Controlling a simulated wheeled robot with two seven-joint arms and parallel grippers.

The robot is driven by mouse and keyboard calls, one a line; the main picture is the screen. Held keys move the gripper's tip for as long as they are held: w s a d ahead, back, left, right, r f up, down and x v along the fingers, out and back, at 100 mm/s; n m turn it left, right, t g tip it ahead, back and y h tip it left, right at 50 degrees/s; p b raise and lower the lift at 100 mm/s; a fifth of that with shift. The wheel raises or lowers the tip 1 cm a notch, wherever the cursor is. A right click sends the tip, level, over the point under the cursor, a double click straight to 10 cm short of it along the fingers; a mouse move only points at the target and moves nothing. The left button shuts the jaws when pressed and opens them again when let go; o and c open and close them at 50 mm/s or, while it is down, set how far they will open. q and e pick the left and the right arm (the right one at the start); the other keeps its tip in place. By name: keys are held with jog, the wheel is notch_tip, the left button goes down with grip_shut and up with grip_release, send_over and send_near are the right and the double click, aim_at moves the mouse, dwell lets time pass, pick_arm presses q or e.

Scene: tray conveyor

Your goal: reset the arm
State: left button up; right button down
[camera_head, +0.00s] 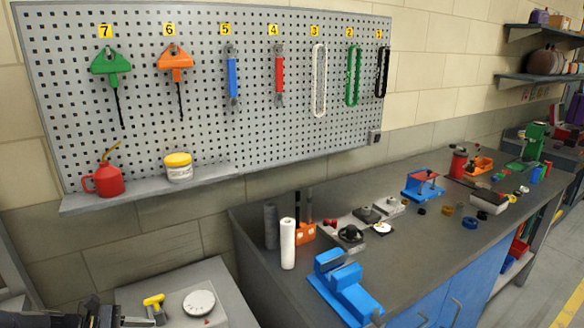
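A dark piece of my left arm with its gripper (122,320) shows at the bottom left edge, cut off by the frame. It is beside the small grey table, near a yellow-handled tool (154,300). Whether its fingers are open or shut is not clear. My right gripper is not in view.
A pegboard (200,85) with hanging tools under numbered tags is on the wall, above a shelf (150,190) with a red oil can (108,180) and a yellow-lidded jar (178,170). A long workbench (420,240) holds a blue vise (342,282) and parts. The floor at right is clear.

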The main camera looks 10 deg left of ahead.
pick_arm(q)
jog(key=s+d+r+m+g+y, duration=0.1)
jog(key=s+d+r+m+g, duration=0.15)
jog(key=d+r+m, duration=0.35)
jog(key=s+d+r+m+g+y, duration=0.1)
jog(key=s+d+r+m+y, duration=0.2)
jog(key=d+r, duration=0.4)
jog(key=s+d+m+t+y, duration=0.1)
jog(key=s+d+m+y, duration=0.1)
jog(key=s+d+m, duration=0.8)
jog(key=s+m, duration=0.3)
jog(key=s, duration=0.2)
jog(key=shift+d+r+t+y, duration=0.15)
jog(key=shift+d+t+y, duration=0.15)
jog(key=shift+t, duration=0.05)
